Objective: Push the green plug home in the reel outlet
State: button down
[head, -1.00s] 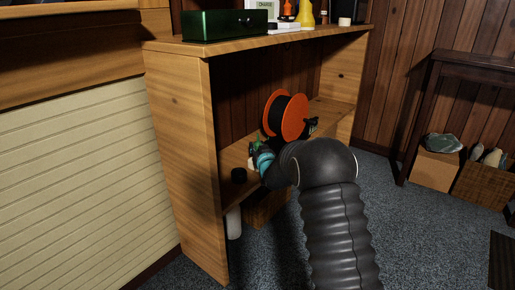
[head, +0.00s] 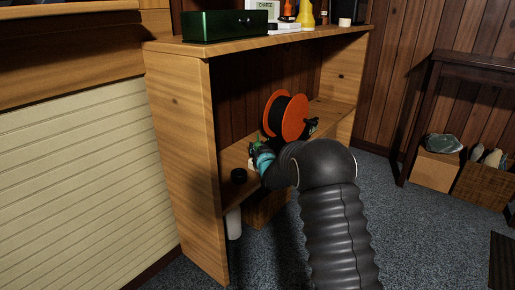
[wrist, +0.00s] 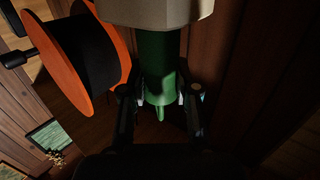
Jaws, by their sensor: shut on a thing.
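The cable reel (head: 295,117), with orange flanges and a black drum, stands on the middle shelf; it also shows at the upper left of the wrist view (wrist: 60,55). In the wrist view, the two dark fingers of my gripper (wrist: 160,98) are shut on the green plug (wrist: 158,60), one on each side. The plug's upper end meets a pale beige block (wrist: 155,10), perhaps the outlet. That joint is in shadow, so I cannot tell how deep the plug sits. In the head view, my wrist hides most of the plug and outlet.
A small black round item (head: 239,175) lies on the shelf (head: 230,160) left of my gripper. The shelf's side panel (head: 185,150) stands further left. A green box (head: 225,25) and small items stand on the top board.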

aim_at(258, 143)
jog(key=shift+f, duration=0.15)
dwell(0.3)
jog(key=shift+r, duration=0.2)
jog(key=shift+r+p, duration=0.85)
jog(key=shift+r, duration=2.1)
jog(key=shift+f, duration=0.2)
jog(key=shift+f+b, duration=0.9)
jog(key=shift+f, duration=1.55)
jog(key=shift+f, duration=0.55)
jog(key=shift+s+r, duration=0.1)
jog(key=shift+r, duration=0.1)
dwell(0.9)
